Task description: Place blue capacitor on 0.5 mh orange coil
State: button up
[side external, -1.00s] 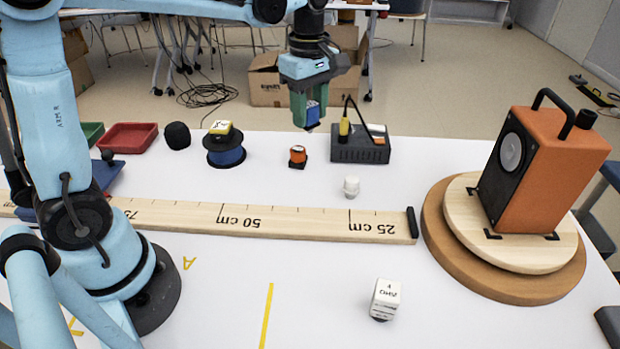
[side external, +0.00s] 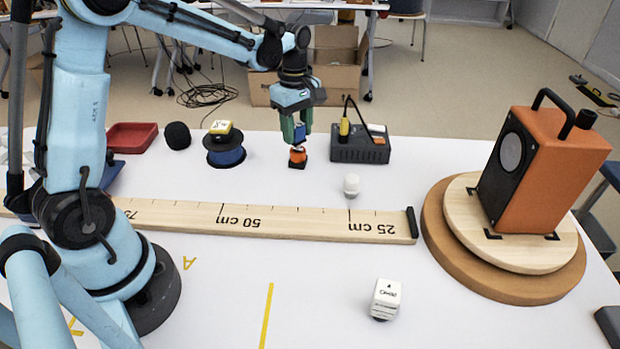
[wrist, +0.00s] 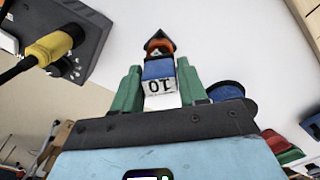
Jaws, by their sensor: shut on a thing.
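The blue capacitor (side external: 297,132) is held between the green fingers of my gripper (side external: 298,136), which is shut on it. In the wrist view the blue capacitor (wrist: 158,70) shows a white end marked 10 towards the camera. The orange coil (side external: 298,157), on a dark base, stands on the white table right under the capacitor. It also shows in the wrist view (wrist: 158,46), partly hidden behind the capacitor. The capacitor's lower end looks at or very near the coil's top; I cannot tell whether they touch.
A black box (side external: 360,150) with a yellow plug stands close on the right. A white capsule (side external: 351,185), a wooden ruler (side external: 280,222) and a speaker (side external: 545,165) on a turntable are nearer.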

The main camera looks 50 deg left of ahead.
aim_at(297, 124)
jog(key=shift+f, duration=0.1)
jog(key=o, duration=1.1)
jog(key=shift+c, duration=0.2)
notch_tip(297, 124, up, 12)
jog(key=s+d+f+m+t, duration=0.2)
jog(key=s+m, duration=0.4)
jog(key=m, duration=0.3)
jog(key=s+d+f+m+t, duration=0.3)
jog(key=s+d+m+t, duration=0.2)
jog(key=m, duration=0.4)
jog(key=shift+s+d, duration=0.75)
jog(key=shift+s, duration=0.5)
